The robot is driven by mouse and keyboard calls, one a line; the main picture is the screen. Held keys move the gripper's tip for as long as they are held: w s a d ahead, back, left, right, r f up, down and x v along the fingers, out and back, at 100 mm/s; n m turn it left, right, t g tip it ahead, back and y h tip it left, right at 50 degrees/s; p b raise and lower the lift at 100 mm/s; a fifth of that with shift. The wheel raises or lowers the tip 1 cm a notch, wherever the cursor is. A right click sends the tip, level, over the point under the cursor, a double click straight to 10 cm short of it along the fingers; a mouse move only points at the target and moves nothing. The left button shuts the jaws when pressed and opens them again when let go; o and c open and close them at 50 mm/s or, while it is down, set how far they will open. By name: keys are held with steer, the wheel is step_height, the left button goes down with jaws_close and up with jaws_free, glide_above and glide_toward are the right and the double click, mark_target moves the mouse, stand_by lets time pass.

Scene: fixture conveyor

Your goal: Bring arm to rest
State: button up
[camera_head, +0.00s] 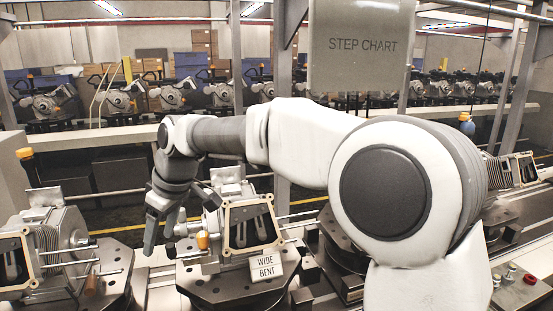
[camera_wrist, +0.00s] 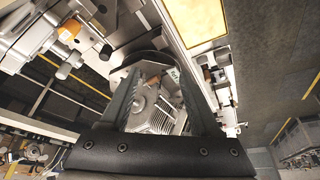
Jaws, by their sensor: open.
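My gripper (camera_head: 163,228) hangs at the end of my white and grey arm, left of centre in the head view, fingers pointing down. It is in front of and left of a fixture (camera_head: 248,226) with a square tan-rimmed frame. In the wrist view the two dark fingers of my gripper (camera_wrist: 160,75) stand apart. A finned grey metal part (camera_wrist: 158,112) shows between them, and I cannot tell how near it is. I see nothing held.
A "WIDE BENT" sign (camera_head: 266,267) stands at the fixture's base. Another fixture (camera_head: 50,250) sits at the left. An orange-capped knob (camera_head: 203,241) is close to my gripper. A "STEP CHART" board (camera_head: 361,45) hangs above my arm. A button panel (camera_head: 518,285) is at lower right.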

steer(key=s+d+r+m+t+h, duration=0.1)
steer(key=s+d+m, duration=0.3)
steer(key=d, duration=0.6)
steer(key=s+d+m+t+h, duration=0.25)
steer(key=s+d, duration=0.25)
steer(key=d, duration=0.6)
steer(key=s+d+r+m+h, duration=0.1)
steer(key=s+d+m, duration=0.3)
steer(key=d, duration=0.6)
steer(key=s+d+f+m, duration=0.3)
steer(key=s+d+m, duration=0.1)
steer(key=s+d, duration=0.2)
steer(key=shift+s+f+t, duration=0.4)
steer(key=shift+s+t, duration=0.05)
steer(key=shift+s, duration=0.3)
